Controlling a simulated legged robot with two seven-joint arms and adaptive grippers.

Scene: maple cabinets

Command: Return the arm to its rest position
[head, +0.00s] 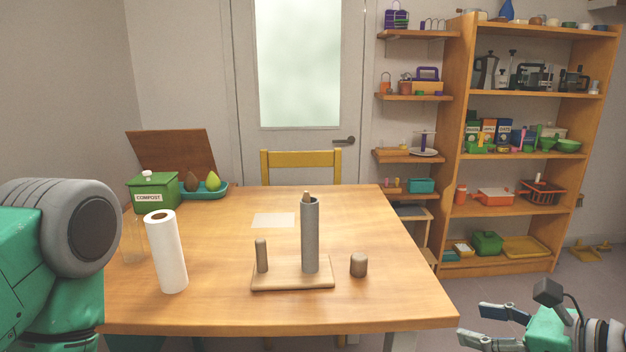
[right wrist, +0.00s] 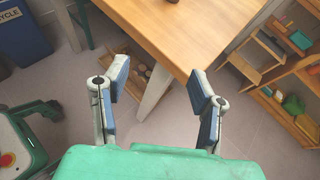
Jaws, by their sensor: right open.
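My right gripper (head: 482,324) is at the lower right of the head view, off the table's right side and over the floor. It is open and empty; in the right wrist view its two fingers (right wrist: 160,88) stand wide apart with the table corner and a table leg beyond them. My left arm shows only as a green and grey link at the left edge of the head view; its gripper is out of frame.
The wooden table (head: 400,300) holds a paper towel roll (head: 166,255), a wooden base (head: 292,285) with a grey cylinder (head: 310,240) standing on it, a small brown cylinder (head: 358,265) and a green compost bin (head: 153,193). A shelf unit (head: 510,210) stands at right. Floor between is clear.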

